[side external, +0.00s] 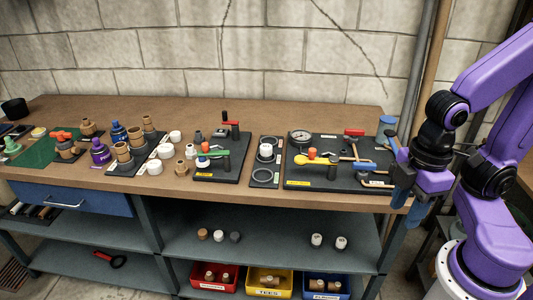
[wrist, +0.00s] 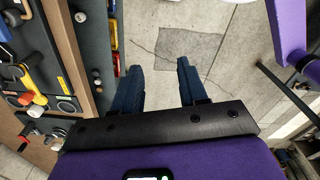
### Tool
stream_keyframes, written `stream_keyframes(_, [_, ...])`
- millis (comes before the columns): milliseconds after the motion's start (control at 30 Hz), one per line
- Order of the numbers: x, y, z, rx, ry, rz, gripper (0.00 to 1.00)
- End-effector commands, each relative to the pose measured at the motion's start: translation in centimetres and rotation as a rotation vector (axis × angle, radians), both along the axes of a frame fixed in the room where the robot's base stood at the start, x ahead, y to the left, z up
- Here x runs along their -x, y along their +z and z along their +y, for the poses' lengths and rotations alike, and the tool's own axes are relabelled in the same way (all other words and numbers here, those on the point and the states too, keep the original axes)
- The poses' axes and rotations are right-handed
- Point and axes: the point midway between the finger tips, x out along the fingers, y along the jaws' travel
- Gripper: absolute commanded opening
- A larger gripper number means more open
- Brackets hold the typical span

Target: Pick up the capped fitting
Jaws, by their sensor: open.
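I cannot tell for certain which piece is the capped fitting. Two small dark fittings with white tops, the left one (side external: 316,240) and the right one (side external: 340,243), stand upright on the shelf under the bench. A white-topped piece (side external: 266,151) also stands on a small dark mat on the bench. My gripper (side external: 408,208) is at the bench's right front corner, right of all these pieces. In the wrist view my gripper (wrist: 158,75) has its blue fingers apart, with only floor between them.
The wooden bench (side external: 215,112) carries a dark tool board (side external: 300,182), a valve board (side external: 205,174) and several brass fittings. Below are a shelf (side external: 270,232) and red (side external: 198,283), yellow (side external: 255,291) and blue (side external: 310,295) bins. Open floor (wrist: 225,45) lies beneath my gripper.

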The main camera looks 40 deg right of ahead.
Motion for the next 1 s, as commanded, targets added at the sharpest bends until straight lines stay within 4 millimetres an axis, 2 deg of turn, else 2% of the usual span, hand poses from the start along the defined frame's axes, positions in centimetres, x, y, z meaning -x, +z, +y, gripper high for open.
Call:
stream_keyframes(167, [0.0, 0.0, 0.0, 0.0, 0.0, 0.0, 0.43])
stream_keyframes(200, [0.0, 0.0, 0.0, 0.0, 0.0, 0.0, 0.46])
stream_keyframes(300, [0.0, 0.0, 0.0, 0.0, 0.0, 0.0, 0.76])
stream_keyframes(567, [0.0, 0.0, 0.0, 0.0, -0.001, 0.0, 0.76])
stream_keyframes(667, [-0.6, 0.1, 0.3, -0.002, -0.021, -0.004, 0.76])
stream_keyframes(767, [-2.3, 0.4, 1.2, -0.011, -0.076, -0.015, 0.76])
stream_keyframes(867, [-5.1, 0.8, 2.5, -0.022, -0.169, -0.033, 0.76])
stream_keyframes(1000, [-9.9, 1.3, 4.2, -0.044, -0.317, -0.066, 0.76])
